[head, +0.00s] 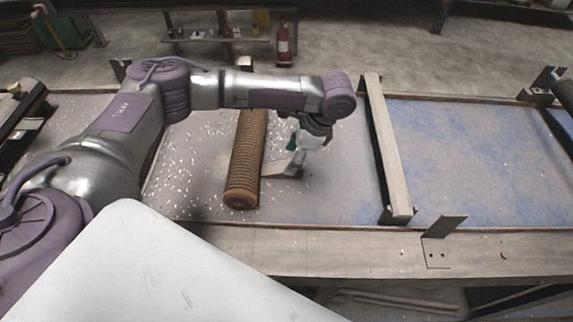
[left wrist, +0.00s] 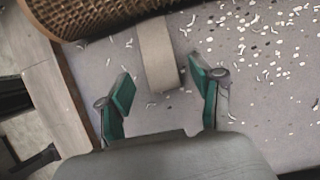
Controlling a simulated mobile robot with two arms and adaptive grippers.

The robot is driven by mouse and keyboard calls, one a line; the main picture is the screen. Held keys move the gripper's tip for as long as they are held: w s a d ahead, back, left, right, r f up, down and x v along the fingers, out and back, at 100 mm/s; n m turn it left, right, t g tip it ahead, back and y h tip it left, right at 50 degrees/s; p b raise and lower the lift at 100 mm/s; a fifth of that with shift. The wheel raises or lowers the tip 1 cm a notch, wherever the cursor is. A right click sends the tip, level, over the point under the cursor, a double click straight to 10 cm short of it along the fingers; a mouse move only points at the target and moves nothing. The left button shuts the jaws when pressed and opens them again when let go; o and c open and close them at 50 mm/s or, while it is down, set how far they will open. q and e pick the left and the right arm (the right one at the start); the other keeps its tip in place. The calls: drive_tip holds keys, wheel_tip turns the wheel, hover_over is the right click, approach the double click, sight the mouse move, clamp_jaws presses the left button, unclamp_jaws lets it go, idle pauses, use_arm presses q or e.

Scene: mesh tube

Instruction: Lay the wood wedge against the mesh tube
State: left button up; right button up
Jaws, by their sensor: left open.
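The mesh tube (head: 246,160) is a brown, ribbed cylinder lying lengthwise on the grey table panel; its side also shows at the top of the left wrist view (left wrist: 90,14). The wood wedge (head: 279,169) is a pale block lying just right of the tube. In the left wrist view the wedge (left wrist: 157,52) has its far end at the tube's side, touching or very nearly so. My left gripper (head: 297,155) is over the wedge's other end. Its green fingertips (left wrist: 161,84) are spread apart on either side of that end, with gaps showing. My right gripper is out of view.
A metal bracket (head: 443,226) rises from the front rail.

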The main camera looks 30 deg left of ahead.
use_arm(q)
drive_tip(key=b+v, duration=0.1)
drive_tip(key=v, duration=0.7)
